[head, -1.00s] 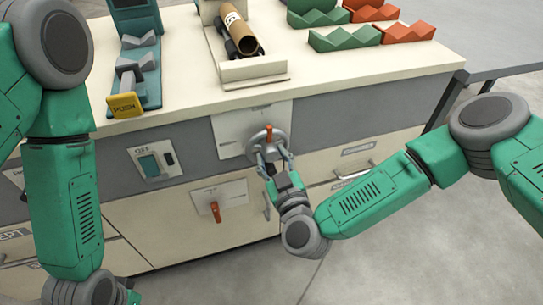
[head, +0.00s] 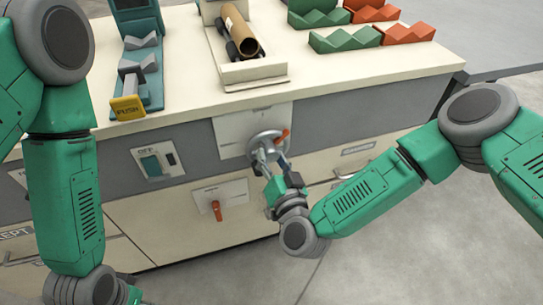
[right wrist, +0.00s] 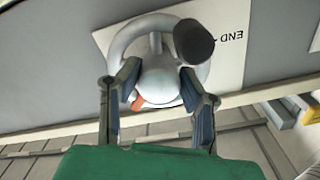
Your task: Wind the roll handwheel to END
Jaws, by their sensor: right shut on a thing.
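The grey roll handwheel (head: 264,142) is on a white plate on the cabinet front. Its orange marker (head: 283,135) is at the wheel's upper right. My right gripper (head: 269,160) is shut on the handwheel from below. In the right wrist view, the two fingers (right wrist: 160,88) sit on either side of the grey hub, with the wheel's rim (right wrist: 122,40) around it. A dark knob (right wrist: 194,40) stands out from the wheel. The word END (right wrist: 230,37) shows upside down on the plate beside the wheel.
A switch panel (head: 158,161) and an orange lever (head: 216,210) are left of and below the wheel. Drawer handles (head: 350,172) are to the right. On top are a brown roll (head: 238,34), a yellow push plate (head: 128,108) and green and orange racks (head: 343,39).

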